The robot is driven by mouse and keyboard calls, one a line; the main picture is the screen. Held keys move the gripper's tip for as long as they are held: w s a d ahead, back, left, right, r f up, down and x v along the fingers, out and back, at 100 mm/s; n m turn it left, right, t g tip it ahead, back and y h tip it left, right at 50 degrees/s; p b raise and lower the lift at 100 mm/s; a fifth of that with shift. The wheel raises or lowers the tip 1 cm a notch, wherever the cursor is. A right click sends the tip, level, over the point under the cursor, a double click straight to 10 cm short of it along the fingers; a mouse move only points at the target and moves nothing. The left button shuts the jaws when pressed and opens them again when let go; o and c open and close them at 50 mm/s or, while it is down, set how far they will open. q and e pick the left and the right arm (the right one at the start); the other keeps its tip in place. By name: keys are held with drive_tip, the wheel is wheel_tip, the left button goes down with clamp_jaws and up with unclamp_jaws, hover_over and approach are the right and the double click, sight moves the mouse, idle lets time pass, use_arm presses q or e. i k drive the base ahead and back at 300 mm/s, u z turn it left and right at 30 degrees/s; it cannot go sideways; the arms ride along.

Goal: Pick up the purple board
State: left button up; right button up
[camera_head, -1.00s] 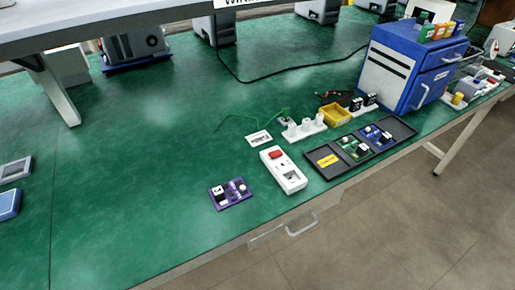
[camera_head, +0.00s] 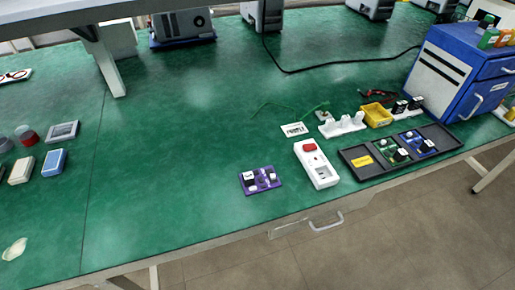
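The purple board (camera_head: 260,181) lies flat on the green table near its front edge, in the middle of the head view. It carries small black and white parts on top. A white device with a red button (camera_head: 316,163) lies just to its right, apart from it. Neither of my grippers shows in the view.
A dark tray (camera_head: 368,172) holding a green and a blue board lies farther right. Behind it are a white holder (camera_head: 343,125), a yellow bin (camera_head: 376,115) and a blue cabinet (camera_head: 455,75).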

sight(255, 181)
drive_tip(key=u, duration=0.45)
drive_tip(key=k, duration=1.1)
drive_tip(key=u, duration=1.3)
drive_tip(key=i, duration=0.8)
drive_tip(key=z, duration=0.8)
drive_tip(key=i, duration=0.5)
drive_tip(key=z, duration=0.5)
